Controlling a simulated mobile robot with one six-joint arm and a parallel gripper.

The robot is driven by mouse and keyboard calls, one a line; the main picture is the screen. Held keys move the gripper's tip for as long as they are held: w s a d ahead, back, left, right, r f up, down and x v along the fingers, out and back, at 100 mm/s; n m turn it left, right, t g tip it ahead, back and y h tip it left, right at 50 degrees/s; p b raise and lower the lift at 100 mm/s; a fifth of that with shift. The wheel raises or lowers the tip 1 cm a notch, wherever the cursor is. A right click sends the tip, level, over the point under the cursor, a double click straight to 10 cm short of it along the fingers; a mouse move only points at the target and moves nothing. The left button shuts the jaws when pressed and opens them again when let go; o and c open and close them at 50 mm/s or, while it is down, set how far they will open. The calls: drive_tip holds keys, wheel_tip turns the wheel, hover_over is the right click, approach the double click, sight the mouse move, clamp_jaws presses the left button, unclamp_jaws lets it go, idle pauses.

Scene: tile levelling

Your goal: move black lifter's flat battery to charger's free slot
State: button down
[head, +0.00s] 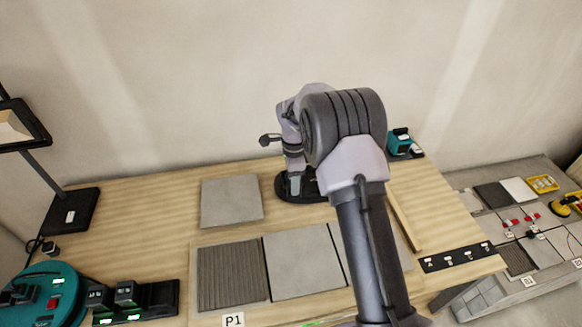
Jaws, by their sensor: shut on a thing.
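The black lifter (284,190) lies on the wooden table near the back, right of a loose grey tile. My gripper (297,183) points down over it and is shut at its top. The grip appears to be on its battery, but that spot is small and partly hidden. The charger (172,303) is a black block at the front left. Two dark batteries (98,296) (125,292) stand in its left and middle slots, with green lights in front. Its right end is bare, a free slot.
A teal lifter (62,290) stands left of the charger. A lamp base (72,212) is at the back left. Tiles (232,200) (305,262) cover the table's middle. A teal device (399,137) stands behind my arm. A lower tiled area with red clips (512,222) lies right.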

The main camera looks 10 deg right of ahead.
drive_tip(key=s, duration=0.8)
wheel_tip(320, 180, up, 7)
drive_tip(key=p, duration=0.4)
drive_tip(key=shift+a+f, duration=0.15)
drive_tip(key=shift+a, duration=0.1)
drive_tip(key=shift+w, duration=0.15)
